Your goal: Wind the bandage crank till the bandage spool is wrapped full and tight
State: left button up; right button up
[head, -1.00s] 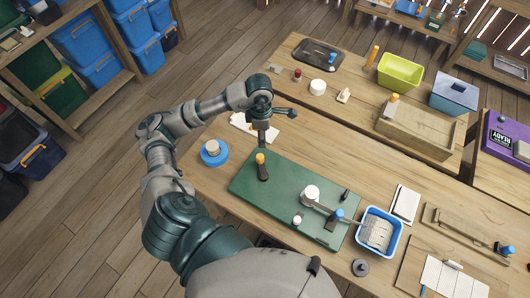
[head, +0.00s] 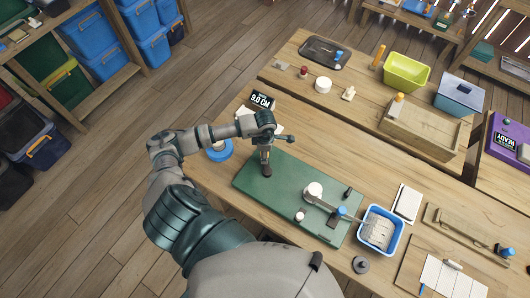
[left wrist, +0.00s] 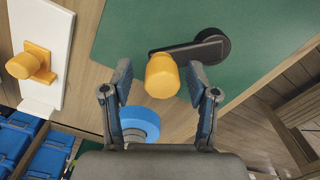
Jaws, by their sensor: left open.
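The green board (head: 270,185) lies on the table and carries the crank, the white bandage spool (head: 315,189) and a metal arm toward a blue basket. The crank's black arm (left wrist: 195,48) and orange knob (left wrist: 162,76) show in the left wrist view. My left gripper (left wrist: 162,83) is open, its fingers on either side of the knob with gaps visible. In the head view my left gripper (head: 266,158) is over the crank and hides most of it. My right gripper is in neither view.
A blue basket (head: 367,243) holding white material stands right of the board. A blue disc (head: 219,154) sits left of the board, partly behind my arm. A small black display reading 9.0 CM (head: 262,99) stands at the table's back left.

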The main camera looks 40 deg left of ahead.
pick_arm(q)
jog(key=shift+f, duration=0.3)
jog(key=shift+d, duration=0.1)
jog(key=shift+d+r, duration=0.1)
grip_shut()
